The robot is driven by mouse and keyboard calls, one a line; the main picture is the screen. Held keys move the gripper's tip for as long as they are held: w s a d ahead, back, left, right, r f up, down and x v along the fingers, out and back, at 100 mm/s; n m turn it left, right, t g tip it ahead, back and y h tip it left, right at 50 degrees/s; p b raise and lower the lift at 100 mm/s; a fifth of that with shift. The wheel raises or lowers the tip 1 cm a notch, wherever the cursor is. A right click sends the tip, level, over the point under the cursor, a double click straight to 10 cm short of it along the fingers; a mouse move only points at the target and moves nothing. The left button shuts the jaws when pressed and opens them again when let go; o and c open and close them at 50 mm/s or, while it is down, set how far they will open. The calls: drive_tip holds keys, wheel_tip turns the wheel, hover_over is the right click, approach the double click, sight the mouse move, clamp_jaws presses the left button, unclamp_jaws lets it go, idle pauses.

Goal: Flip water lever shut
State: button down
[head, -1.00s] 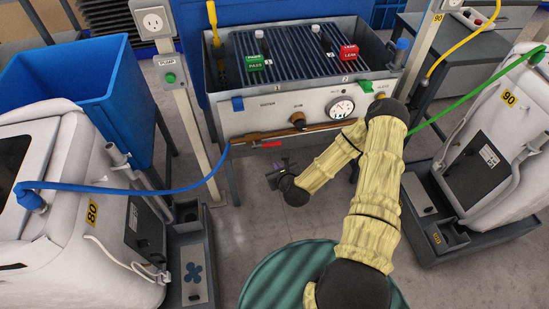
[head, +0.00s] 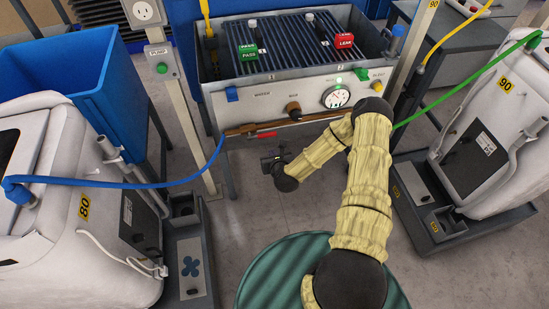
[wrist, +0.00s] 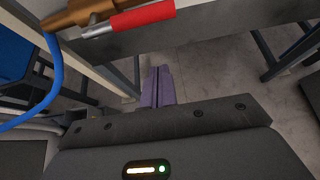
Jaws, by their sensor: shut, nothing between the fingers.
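The water lever is a red handle (head: 262,134) on a brown-bronze valve and pipe (head: 240,130) along the lower front edge of the grey test bench. It lies roughly in line with the pipe. In the wrist view the red handle (wrist: 142,17) is at the top, with a silver stem on its left end by the bronze valve body (wrist: 85,12). My gripper (head: 270,160) is just below the lever in the head view, apart from it. Its purple fingers (wrist: 158,86) are together and empty, below the handle in the wrist view.
The bench panel (head: 260,110) has a brown knob (head: 294,109) and a gauge (head: 336,97). A blue hose (head: 150,184) hangs left of the lever; a green hose (head: 470,82) is at right. White machines stand on both sides. Bench legs frame open floor below.

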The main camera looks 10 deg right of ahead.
drive_tip(key=w, duration=0.1)
drive_tip(key=w+r, duration=0.1)
drive_tip(key=w, duration=0.2)
drive_tip(key=shift+w+r, duration=0.3)
drive_tip(key=shift+r, duration=0.05)
idle(0.3)
